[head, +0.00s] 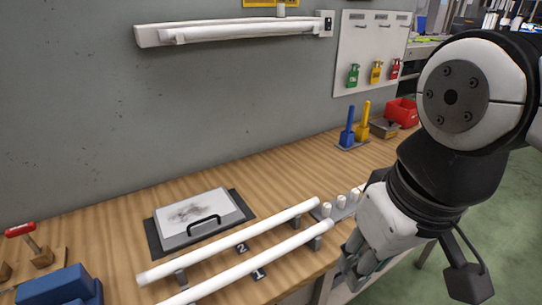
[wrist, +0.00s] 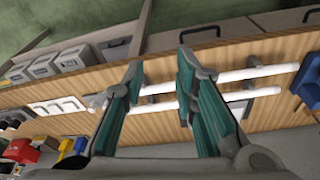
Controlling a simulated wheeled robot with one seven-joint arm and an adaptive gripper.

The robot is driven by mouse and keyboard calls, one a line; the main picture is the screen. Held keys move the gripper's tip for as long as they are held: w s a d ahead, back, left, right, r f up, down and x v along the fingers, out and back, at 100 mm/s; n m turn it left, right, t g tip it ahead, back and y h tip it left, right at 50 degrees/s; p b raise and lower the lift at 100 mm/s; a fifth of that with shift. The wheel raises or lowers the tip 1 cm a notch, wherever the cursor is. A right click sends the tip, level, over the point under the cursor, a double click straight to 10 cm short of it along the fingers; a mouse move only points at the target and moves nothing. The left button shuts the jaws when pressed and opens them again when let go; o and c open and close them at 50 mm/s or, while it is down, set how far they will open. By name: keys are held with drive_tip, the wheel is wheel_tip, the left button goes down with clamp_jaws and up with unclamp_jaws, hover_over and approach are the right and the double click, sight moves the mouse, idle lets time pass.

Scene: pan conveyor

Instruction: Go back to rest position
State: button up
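My gripper (head: 362,258) is at the right of the head view, beside the front edge of the wooden bench (head: 290,160). In the wrist view my gripper (wrist: 158,72) has its two green-padded fingers spread well apart, with nothing held between them. Beyond the fingers are the bench and two white tubes (wrist: 240,75) on supports. In the head view the same tubes (head: 232,242) lie roughly parallel, next to plates marked 1 and 2. The fingertips are partly hidden behind the wrist in the head view.
A metal plate with a black handle (head: 192,218) sits on a dark mat behind the tubes. Blue and yellow tools (head: 356,128) and a red bin (head: 402,111) stand at the back right. Grey boxes (wrist: 58,63) show in the wrist view.

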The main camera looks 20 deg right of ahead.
drive_tip(key=shift+s+f+m, duration=0.15)
drive_tip(key=shift+s+m, duration=0.15)
drive_tip(key=shift+s, duration=0.15)
wheel_tip(320, 180, up, 10)
drive_tip(key=t+p, duration=0.1)
drive_tip(key=p, duration=0.7)
drive_tip(key=shift+d+f+t, duration=0.2)
drive_tip(key=shift+t, duration=0.2)
